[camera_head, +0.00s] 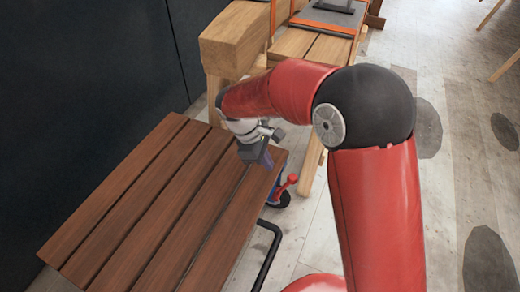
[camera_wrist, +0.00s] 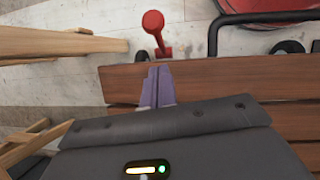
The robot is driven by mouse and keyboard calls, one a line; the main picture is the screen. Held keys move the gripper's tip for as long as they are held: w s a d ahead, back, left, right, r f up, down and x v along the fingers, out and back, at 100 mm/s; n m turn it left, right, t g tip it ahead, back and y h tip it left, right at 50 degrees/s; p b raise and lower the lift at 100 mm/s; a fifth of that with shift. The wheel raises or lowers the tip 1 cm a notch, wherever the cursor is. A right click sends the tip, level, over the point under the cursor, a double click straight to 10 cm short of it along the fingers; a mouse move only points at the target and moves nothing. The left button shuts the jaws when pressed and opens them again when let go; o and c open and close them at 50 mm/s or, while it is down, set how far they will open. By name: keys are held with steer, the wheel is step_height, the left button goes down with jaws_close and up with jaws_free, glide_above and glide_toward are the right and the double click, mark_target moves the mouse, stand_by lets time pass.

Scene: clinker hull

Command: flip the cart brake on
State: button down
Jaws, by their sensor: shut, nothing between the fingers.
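The cart (camera_head: 150,205) has a brown slatted wooden top. Its brake is a red lever with a round knob (camera_head: 292,178), beside the cart's right edge near a blue and black caster (camera_head: 281,197). In the wrist view the red brake lever (camera_wrist: 153,24) stands out past the edge of the slats, just beyond my fingertips. My gripper (camera_head: 262,160) is over the cart's right edge, left of and above the lever. In the wrist view my gripper (camera_wrist: 157,70) has its fingers together and empty, apart from the lever in the picture. The lever's base is partly hidden by the cart.
A black bent handle (camera_head: 268,255) sticks out from the cart near the front. Thick timber (camera_head: 232,40) and a wooden bench (camera_head: 300,42) with orange straps stand behind the cart. A dark wall (camera_head: 75,80) is at left. Open floor (camera_head: 455,120) lies to the right.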

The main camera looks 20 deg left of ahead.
glide_above(285, 187)
steer(key=a, duration=0.2)
steer(key=shift+w+d+f, duration=0.1)
steer(key=shift+w+f, duration=0.05)
steer(key=shift+f, duration=1)
steer(key=shift+d, duration=0.1)
